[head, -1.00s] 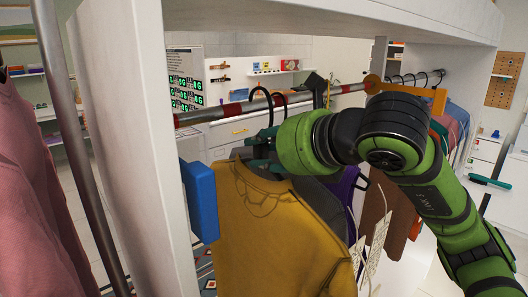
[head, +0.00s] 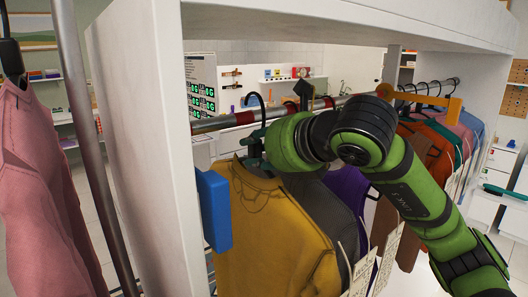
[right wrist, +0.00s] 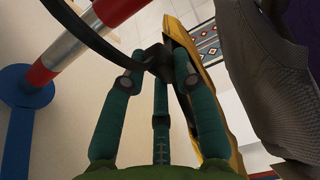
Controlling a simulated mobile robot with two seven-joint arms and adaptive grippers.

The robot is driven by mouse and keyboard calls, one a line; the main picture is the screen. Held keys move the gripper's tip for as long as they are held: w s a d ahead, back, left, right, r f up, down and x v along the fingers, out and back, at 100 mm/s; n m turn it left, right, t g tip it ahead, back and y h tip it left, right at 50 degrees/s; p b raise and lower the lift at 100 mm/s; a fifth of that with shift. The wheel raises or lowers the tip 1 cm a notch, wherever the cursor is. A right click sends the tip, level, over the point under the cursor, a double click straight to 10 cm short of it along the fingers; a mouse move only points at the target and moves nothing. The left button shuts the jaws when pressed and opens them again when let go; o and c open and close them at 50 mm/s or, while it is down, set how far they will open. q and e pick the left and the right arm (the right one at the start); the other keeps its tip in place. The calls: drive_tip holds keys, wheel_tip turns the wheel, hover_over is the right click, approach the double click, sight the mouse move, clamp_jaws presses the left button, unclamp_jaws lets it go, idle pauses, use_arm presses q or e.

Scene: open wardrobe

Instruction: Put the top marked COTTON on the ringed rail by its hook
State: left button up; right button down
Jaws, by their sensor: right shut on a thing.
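A mustard-yellow top (head: 275,245) hangs below my right gripper (head: 254,147); no COTTON mark is readable. In the right wrist view my gripper (right wrist: 158,62) is shut on the dark neck of its hanger (right wrist: 156,61). The black hook (head: 264,103) rises above the gripper beside a red band (head: 240,118) on the metal rail (head: 212,125). My left gripper is out of view.
A grey top (head: 335,212) and a purple one (head: 347,187) hang close to the right. More clothes hang farther along. A blue block (head: 214,210) sits on the white side panel (head: 150,150) at left. An orange piece (head: 430,101) is at the rail's right part.

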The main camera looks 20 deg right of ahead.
sight(246, 171)
drive_tip(key=shift+w+a, duration=0.25)
drive_tip(key=shift+w, duration=0.35)
drive_tip(key=shift+w+a, duration=0.25)
drive_tip(key=shift+w, duration=0.35)
drive_tip(key=shift+w+a, duration=0.25)
drive_tip(key=shift+w, duration=0.35)
drive_tip(key=shift+f, duration=0.15)
drive_tip(key=shift+f+b, duration=1.35)
drive_tip(key=shift+b, duration=0.3)
drive_tip(key=shift+f+b, duration=0.5)
drive_tip(key=shift+b, duration=0.1)
drive_tip(key=c, duration=0.9)
unclamp_jaws()
